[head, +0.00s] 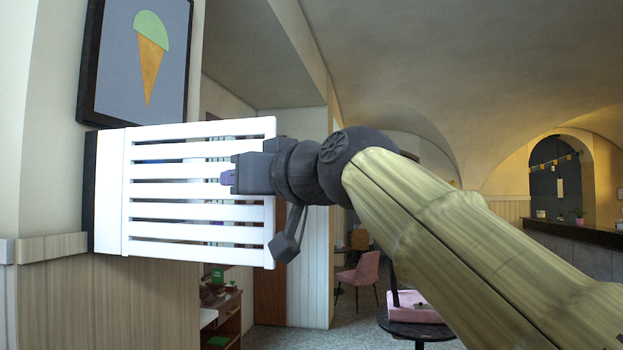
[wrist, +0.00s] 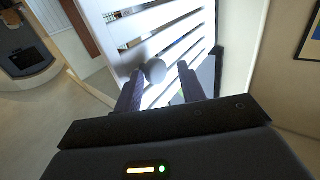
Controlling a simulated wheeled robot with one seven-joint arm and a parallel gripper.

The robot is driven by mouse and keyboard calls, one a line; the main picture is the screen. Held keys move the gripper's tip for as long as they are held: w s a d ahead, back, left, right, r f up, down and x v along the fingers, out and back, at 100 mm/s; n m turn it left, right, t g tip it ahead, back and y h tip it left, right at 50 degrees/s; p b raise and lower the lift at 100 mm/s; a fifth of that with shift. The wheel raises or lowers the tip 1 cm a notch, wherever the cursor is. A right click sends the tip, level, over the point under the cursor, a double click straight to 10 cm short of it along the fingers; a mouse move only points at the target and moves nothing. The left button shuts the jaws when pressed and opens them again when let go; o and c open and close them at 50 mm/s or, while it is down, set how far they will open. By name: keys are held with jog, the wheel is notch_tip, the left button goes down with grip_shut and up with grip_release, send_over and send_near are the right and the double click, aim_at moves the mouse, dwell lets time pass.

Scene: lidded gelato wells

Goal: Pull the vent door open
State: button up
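The vent door (head: 200,187) is a white slatted panel. In the head view it stands out from the wall at the left, beside a black edge (head: 90,190), and room shows through its slats. In the wrist view the slatted door (wrist: 165,30) fills the upper middle, with a dark area (wrist: 207,75) at its right edge. A grey round knob (wrist: 155,72) sits on it. My gripper (wrist: 160,72) is open at the door's face. The knob is near the left finger, and a gap shows between it and the right finger. In the head view my gripper (head: 228,177) overlaps the slats; the knob is hidden there.
A framed ice cream picture (head: 148,55) hangs above the door. Wood panelling (head: 110,300) covers the lower wall. A pink chair (head: 360,275) and a round dark table (head: 420,330) stand further back. A counter (head: 585,237) is at the far right.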

jog(key=b+v, duration=0.4)
jog(key=v, duration=1.1)
jog(key=shift+d+r+t, duration=0.25)
jog(key=shift+d+t, duration=0.05)
jog(key=shift+d, duration=0.25)
jog(key=shift+f, duration=0.1)
jog(key=w+d+f+m+g+h, duration=0.1)
jog(key=w+d+f+m+h, duration=0.15)
jog(key=w+f, duration=0.7)
jog(key=w+d+f+m+g+h, duration=0.1)
jog(key=w+f+m+g+h, duration=0.25)
jog(key=f, duration=1.05)
jog(key=w+d+f+g+h+p, duration=0.1)
jog(key=d+f+h, duration=0.1)
jog(key=f, duration=0.8)
jog(key=w+d+f+g+h+p, duration=0.1)
jog(key=d+f, duration=0.1)
jog(key=f, duration=0.7)
jog(key=s+d+f+m+g+h, duration=0.1)
jog(key=s+d+f+g, duration=0.1)
jog(key=s+f, duration=0.5)
jog(key=s+d+f+g+h, duration=0.1)
jog(key=s+d+f+g, duration=0.2)
jog(key=s+f, duration=0.5)
notch_tip(320, 180, down, 7)
jog(key=shift+d+m+p, duration=0.35)
jog(key=shift+m+p, duration=0.05)
